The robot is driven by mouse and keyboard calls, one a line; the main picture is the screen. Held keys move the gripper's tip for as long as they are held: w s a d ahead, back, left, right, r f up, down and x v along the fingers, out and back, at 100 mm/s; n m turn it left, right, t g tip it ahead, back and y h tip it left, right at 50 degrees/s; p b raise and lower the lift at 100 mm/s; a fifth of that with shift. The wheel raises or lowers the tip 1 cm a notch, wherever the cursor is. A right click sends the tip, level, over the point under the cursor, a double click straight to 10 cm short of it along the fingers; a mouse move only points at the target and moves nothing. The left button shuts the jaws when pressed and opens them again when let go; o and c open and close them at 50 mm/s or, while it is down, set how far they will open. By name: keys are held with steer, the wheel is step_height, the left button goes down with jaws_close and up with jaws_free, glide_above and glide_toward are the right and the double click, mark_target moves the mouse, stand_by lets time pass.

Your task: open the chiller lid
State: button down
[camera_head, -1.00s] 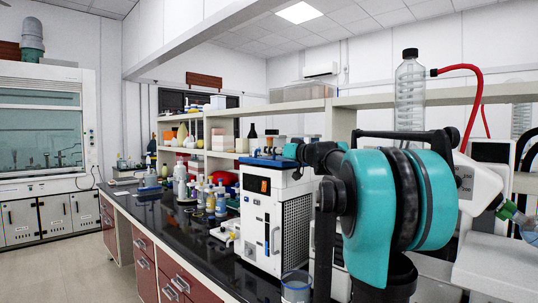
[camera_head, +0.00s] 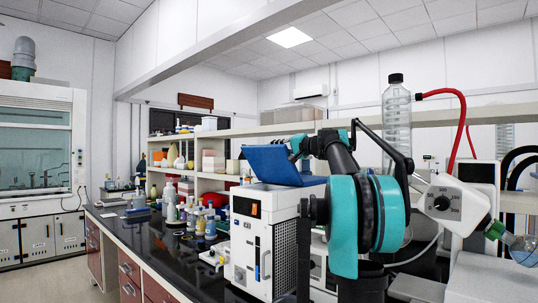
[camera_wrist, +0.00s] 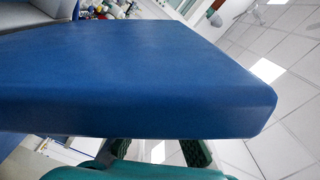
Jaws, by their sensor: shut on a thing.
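The white chiller (camera_head: 262,245) stands on the black bench in the head view. Its blue lid (camera_head: 278,165) is raised and tilted up from the chiller's top. My gripper (camera_head: 300,148) is at the lid's upper right edge, partly hidden behind the lid. In the wrist view the blue lid (camera_wrist: 140,75) fills much of the picture. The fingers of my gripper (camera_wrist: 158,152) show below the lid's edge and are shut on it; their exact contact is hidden.
Several bottles (camera_head: 195,215) stand on the bench left of the chiller. Shelves (camera_head: 215,145) run behind it. A clear bottle (camera_head: 396,115) with a red tube and a white device with a flask (camera_head: 522,248) stand on the right.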

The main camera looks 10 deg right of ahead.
steer(key=w+d+r+m, duration=0.1)
steer(key=w+d+m, duration=0.2)
steer(key=w+d, duration=0.1)
steer(key=shift+d+r+m, duration=0.2)
steer(key=shift+d+m, duration=0.1)
steer(key=shift+d, duration=0.55)
steer(key=shift+w, duration=0.1)
steer(key=c, duration=1.6)
jaws_free()
steer(key=shift+d, duration=0.1)
steer(key=v, duration=0.7)
steer(key=shift+s, duration=0.2)
steer(key=shift+d, duration=0.2)
